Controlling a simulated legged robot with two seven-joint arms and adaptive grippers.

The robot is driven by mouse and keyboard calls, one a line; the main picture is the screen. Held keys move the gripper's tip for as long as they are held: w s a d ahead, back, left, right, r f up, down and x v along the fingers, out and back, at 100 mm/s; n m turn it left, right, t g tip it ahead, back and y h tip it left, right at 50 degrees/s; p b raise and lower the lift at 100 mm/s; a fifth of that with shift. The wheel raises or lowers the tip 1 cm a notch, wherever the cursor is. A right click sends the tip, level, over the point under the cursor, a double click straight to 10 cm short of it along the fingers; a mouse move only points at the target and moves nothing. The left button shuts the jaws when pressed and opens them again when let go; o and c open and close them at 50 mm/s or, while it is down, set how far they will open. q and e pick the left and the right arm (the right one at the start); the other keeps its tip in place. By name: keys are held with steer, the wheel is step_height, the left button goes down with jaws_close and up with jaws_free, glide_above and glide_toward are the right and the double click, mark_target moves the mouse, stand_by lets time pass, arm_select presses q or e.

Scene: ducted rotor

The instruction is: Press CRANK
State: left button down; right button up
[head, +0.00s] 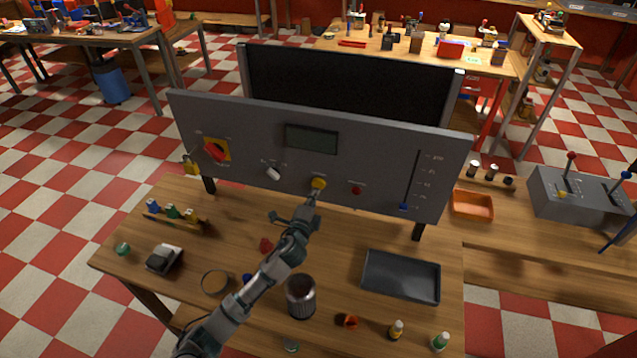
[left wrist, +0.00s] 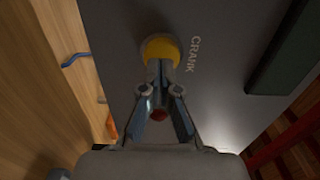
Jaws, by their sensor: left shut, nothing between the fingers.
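The yellow CRANK button (head: 318,183) sits on the grey panel (head: 240,160), near the middle of its lower half. In the left wrist view the yellow button (left wrist: 160,48) has the label CRANK (left wrist: 195,54) beside it. My left gripper (head: 315,194) is shut and empty, with its fingertips at the button. In the left wrist view the closed fingertips (left wrist: 162,68) overlap the button's edge. I cannot tell whether they touch it or how far it is pressed. My right gripper is not in view.
The panel also carries a red rotary switch (head: 214,152), a white-handled switch (head: 273,173), a red button (head: 357,190), a display (head: 311,138) and a blue slider knob (head: 403,206). A metal cup (head: 300,297) and dark tray (head: 363,284) stand on the bench below.

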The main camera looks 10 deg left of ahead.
arm_select(q)
steer(key=s+p, duration=0.1)
steer(key=s, duration=0.3)
steer(key=shift+s+a+p, duration=0.1)
steer(key=shift+s+p, duration=0.25)
steer(key=shift+r, duration=0.1)
stand_by(0.5)
